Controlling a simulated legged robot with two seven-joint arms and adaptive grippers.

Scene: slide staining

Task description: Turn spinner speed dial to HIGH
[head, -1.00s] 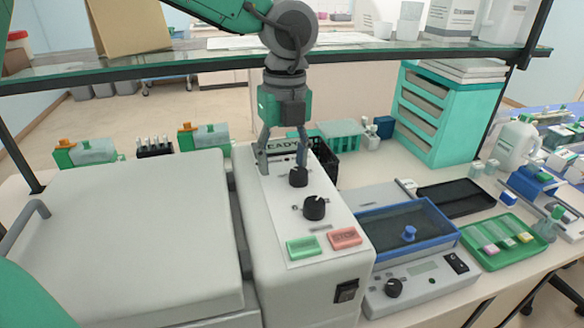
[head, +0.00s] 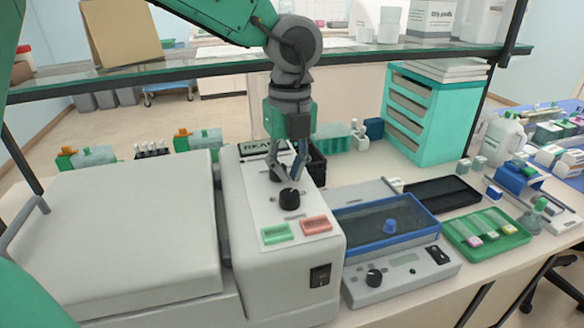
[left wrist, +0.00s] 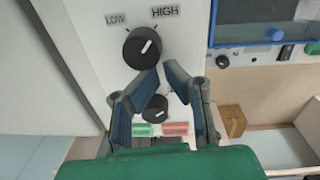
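The spinner's light sloping panel (head: 258,210) carries two black dials. The far dial (head: 275,176) is partly hidden behind my left gripper's fingers in the head view. In the left wrist view this dial (left wrist: 143,47) sits below the LOW (left wrist: 116,20) and HIGH (left wrist: 165,12) labels; its white mark points up and right, toward HIGH. The nearer dial (head: 289,199) also shows between my fingers in the left wrist view (left wrist: 155,108). My left gripper (head: 283,176) points down at the dials, its fingertips (left wrist: 161,68) close but apart, holding nothing visible. My right gripper is out of view.
Green (head: 277,234) and red (head: 315,224) buttons lie at the panel's near end. A glass shelf (head: 200,72) crosses behind my arm. A large grey lid (head: 130,215) stands left; a blue-rimmed tray device (head: 385,240) stands close on the right.

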